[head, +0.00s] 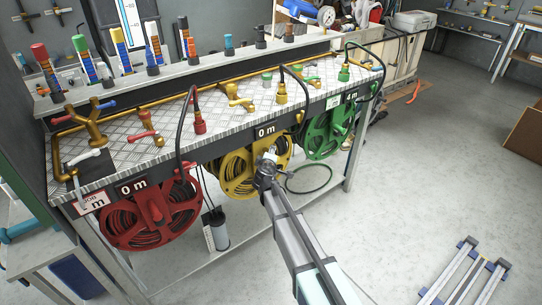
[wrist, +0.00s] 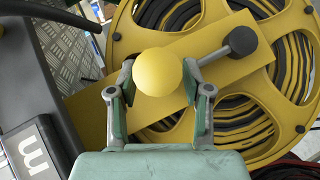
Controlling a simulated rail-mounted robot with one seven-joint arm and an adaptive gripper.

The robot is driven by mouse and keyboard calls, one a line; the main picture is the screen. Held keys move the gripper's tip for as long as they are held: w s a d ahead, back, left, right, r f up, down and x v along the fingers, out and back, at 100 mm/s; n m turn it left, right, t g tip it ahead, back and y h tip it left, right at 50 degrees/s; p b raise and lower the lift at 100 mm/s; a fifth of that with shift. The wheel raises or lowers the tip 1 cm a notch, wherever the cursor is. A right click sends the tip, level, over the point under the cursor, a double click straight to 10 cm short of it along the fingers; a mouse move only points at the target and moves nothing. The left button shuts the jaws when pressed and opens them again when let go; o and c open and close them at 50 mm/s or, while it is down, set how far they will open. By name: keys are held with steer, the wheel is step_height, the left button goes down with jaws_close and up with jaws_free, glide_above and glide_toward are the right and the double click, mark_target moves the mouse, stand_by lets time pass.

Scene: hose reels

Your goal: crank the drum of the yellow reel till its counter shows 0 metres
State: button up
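The yellow reel (head: 238,178) hangs under the bench front between a red and a green reel. Its counter (head: 266,131) reads 0 m. In the wrist view the yellow drum (wrist: 290,80) fills the right side, with a yellow crank plate (wrist: 95,105) across it. A yellow ball knob (wrist: 158,71) stands between the fingers of my gripper (wrist: 158,80), which look closed against both its sides. A black knob on a grey stem (wrist: 242,41) sits further along the plate. In the head view my gripper (head: 268,168) is in front of the yellow reel and hides part of it.
The red reel (head: 152,212), its counter (head: 131,188) at 0 m, hangs left; the green reel (head: 325,138) hangs right. Black hoses (head: 181,130) loop over the bench edge. A grey canister (head: 217,230) stands on the lower shelf. The floor to the right is largely open.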

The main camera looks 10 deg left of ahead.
steer(key=shift+s, duration=0.1)
steer(key=v, duration=1.2)
steer(key=shift+a+r, duration=0.1)
